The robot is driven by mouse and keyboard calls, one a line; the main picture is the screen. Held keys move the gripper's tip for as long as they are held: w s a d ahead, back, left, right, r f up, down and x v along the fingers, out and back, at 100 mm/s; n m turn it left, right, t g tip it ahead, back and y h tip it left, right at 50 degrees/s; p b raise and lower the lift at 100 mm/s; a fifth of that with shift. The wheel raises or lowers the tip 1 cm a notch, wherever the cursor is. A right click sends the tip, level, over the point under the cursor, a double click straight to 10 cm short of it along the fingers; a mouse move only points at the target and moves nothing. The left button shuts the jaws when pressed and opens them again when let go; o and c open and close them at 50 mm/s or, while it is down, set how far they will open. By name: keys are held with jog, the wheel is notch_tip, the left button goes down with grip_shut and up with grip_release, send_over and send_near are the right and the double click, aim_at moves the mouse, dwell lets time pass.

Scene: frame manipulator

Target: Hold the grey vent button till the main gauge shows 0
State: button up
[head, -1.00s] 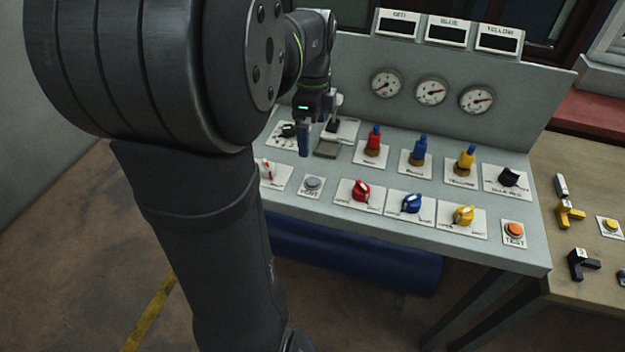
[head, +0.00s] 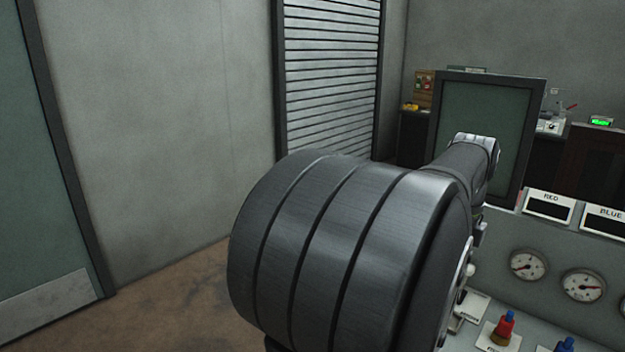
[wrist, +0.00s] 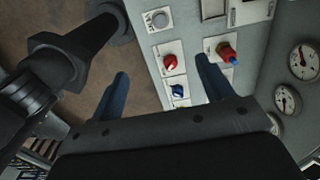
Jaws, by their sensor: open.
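The grey vent button (wrist: 160,19) is a round button on a white plate near the top of the wrist view. It is out of sight in the head view. My gripper (wrist: 163,67) is open and empty, its two blue fingers apart, with the red-handled selector between them in the picture. The button lies beyond the fingertips, apart from them. My arm hides the gripper in the head view. Two dial gauges (head: 527,264) (head: 583,285) show on the panel's back wall; I cannot tell which gauge is the main one.
The wrist view also shows the red selector (wrist: 170,62), the blue selector (wrist: 179,91) and a red knob (wrist: 228,54) near the right finger. RED (head: 549,205) and BLUE (head: 605,218) displays top the panel. Bare floor lies left of the panel.

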grip_shut()
dwell(1.4)
